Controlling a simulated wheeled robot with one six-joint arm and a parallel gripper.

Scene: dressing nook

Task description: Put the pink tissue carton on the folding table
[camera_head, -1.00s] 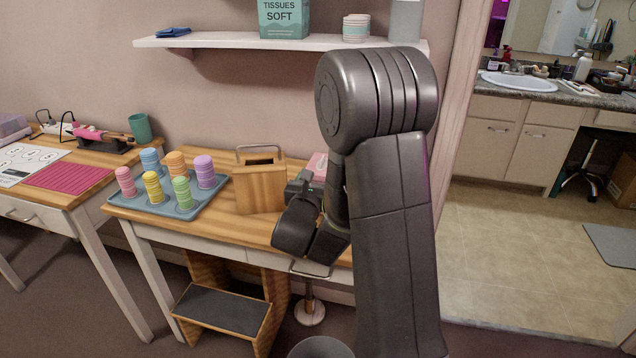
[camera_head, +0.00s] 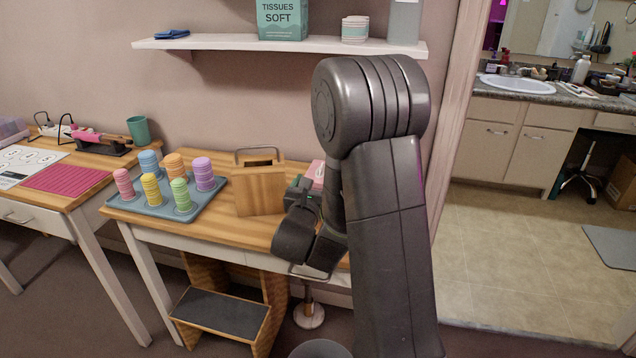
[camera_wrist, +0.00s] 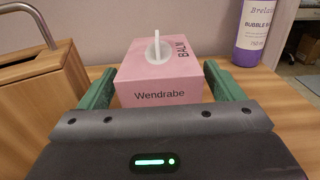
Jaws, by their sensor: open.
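The pink tissue carton (camera_wrist: 160,75), printed "Wendrabe" and "BALM", stands upright on a wooden table, with a white tissue showing from its top opening. In the head view only a small part of the carton (camera_head: 316,172) shows behind my arm. In the wrist view my gripper (camera_wrist: 165,88) is open, its two green fingers on either side of the carton; whether they touch it I cannot tell. The head view shows the carton's table (camera_head: 225,232) bearing a wooden caddy and a tray. I cannot tell which table is the folding table.
A wooden caddy (camera_head: 260,190) with a metal handle stands close left of my gripper. A blue tray (camera_head: 136,207) of coloured stacks lies farther left. A purple bubble bath bottle (camera_wrist: 255,35) stands behind right. A shelf (camera_head: 225,43) hangs above. A step stool (camera_head: 225,312) stands below.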

